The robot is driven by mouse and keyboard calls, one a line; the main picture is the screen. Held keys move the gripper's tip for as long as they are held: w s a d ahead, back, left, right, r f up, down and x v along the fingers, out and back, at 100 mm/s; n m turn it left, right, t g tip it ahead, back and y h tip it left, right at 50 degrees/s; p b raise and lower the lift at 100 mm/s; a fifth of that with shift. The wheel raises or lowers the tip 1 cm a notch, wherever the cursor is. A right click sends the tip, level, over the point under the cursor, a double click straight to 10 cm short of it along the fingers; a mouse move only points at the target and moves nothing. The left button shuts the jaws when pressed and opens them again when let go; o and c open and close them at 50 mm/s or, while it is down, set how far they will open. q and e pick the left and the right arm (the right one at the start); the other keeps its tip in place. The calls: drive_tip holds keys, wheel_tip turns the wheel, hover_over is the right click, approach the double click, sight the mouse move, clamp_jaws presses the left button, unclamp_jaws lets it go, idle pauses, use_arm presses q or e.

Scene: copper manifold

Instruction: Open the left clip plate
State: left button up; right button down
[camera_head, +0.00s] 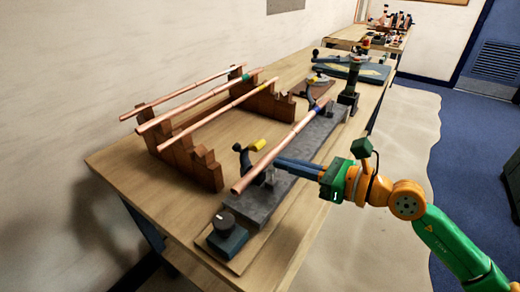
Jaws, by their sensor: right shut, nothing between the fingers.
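A grey fixture block (303,163) lies along the table's front right side, with a copper pipe (276,149) running lengthwise over it. At the near left part is a dark clip (243,160) with a yellow-tipped handle (257,145); it stands up beside the pipe. I cannot tell whether its plate is open or closed. My right gripper (281,164) is shut and empty. Its blue-grey fingers reach from the right to beside the pipe near the left clip; contact is unclear. My left gripper is out of view.
A brown stepped wooden rack (190,160) holds several copper pipes behind the fixture. A dark box with a round knob (227,232) stands at the near end. A black post (349,88) and a blue base (352,69) stand farther back. Bare table (125,160) shows at left.

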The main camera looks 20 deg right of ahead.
sight(247, 153)
drive_tip(key=p+x, duration=0.2)
drive_tip(key=x, duration=0.4)
drive_tip(key=shift+r, duration=0.1)
drive_tip(key=shift+a, duration=0.15)
drive_tip(key=shift+w, duration=0.1)
